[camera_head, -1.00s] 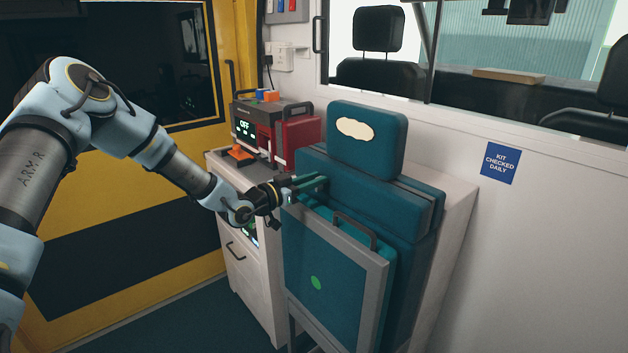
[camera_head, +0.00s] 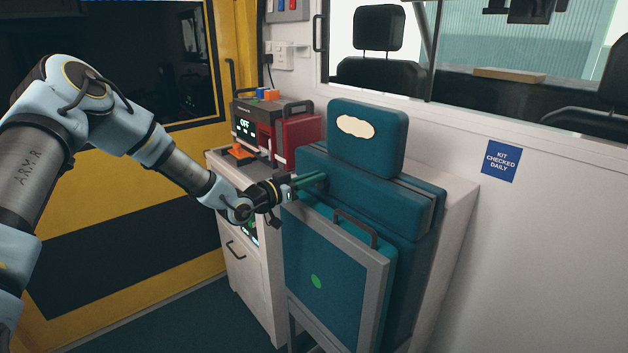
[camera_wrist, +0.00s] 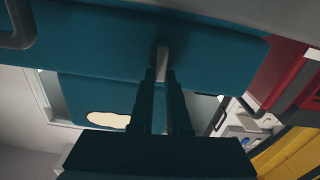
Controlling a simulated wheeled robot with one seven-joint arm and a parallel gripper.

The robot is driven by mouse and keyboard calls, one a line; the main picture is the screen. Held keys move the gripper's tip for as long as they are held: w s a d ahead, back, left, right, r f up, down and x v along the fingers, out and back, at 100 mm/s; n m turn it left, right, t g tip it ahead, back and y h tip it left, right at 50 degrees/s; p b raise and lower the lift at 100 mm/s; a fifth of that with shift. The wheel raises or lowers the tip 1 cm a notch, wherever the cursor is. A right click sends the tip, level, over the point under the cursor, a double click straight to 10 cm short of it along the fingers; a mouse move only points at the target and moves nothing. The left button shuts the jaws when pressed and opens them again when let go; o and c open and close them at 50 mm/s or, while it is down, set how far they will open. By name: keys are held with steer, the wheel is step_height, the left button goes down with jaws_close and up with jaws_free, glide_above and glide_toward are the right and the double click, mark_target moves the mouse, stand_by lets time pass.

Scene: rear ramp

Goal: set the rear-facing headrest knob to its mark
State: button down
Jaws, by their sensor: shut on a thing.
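The rear-facing seat (camera_head: 335,175) is a teal padded unit with a separate headrest (camera_head: 372,132) on top bearing a cream oval patch. In the wrist view the headrest (camera_wrist: 92,95) shows beyond the seat's teal pad. The knob (camera_wrist: 162,57) is a light grey bar on a dark round base set in the teal surface. My gripper (camera_wrist: 162,76) is shut on the knob's bar, one finger on each side. In the head view my gripper (camera_head: 312,183) is at the seat's upper left side and the knob is hidden. I cannot make out the mark.
A white cabinet (camera_head: 245,270) stands left of the seat, with a red and black device (camera_head: 285,135) reading OFF on top. A grey-framed folded teal panel (camera_head: 335,265) with a handle is in front. The white wall (camera_head: 540,240) is at right.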

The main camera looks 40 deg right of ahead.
steer(key=n, duration=0.1)
steer(key=n+b, duration=0.2)
steer(key=n, duration=0.1)
steer(key=shift+w+f, duration=0.25)
steer(key=shift+w, duration=0.1)
steer(key=n, duration=0.1)
steer(key=n+b, duration=0.1)
steer(key=n, duration=0.2)
steer(key=shift+w+f+n+b, duration=0.15)
steer(key=shift+w+n+b, duration=0.15)
steer(key=shift+b, duration=0.1)
steer(key=n, duration=0.3)
steer(key=n+b, duration=0.1)
steer(key=n, duration=0.1)
steer(key=shift+w+d+f, duration=0.1)
steer(key=shift+w+f, duration=0.15)
steer(key=shift+f, duration=0.1)
steer(key=shift+f+n, duration=0.25)
steer(key=shift+n, duration=1.55)
steer(key=c, duration=0.9)
jaws_free()
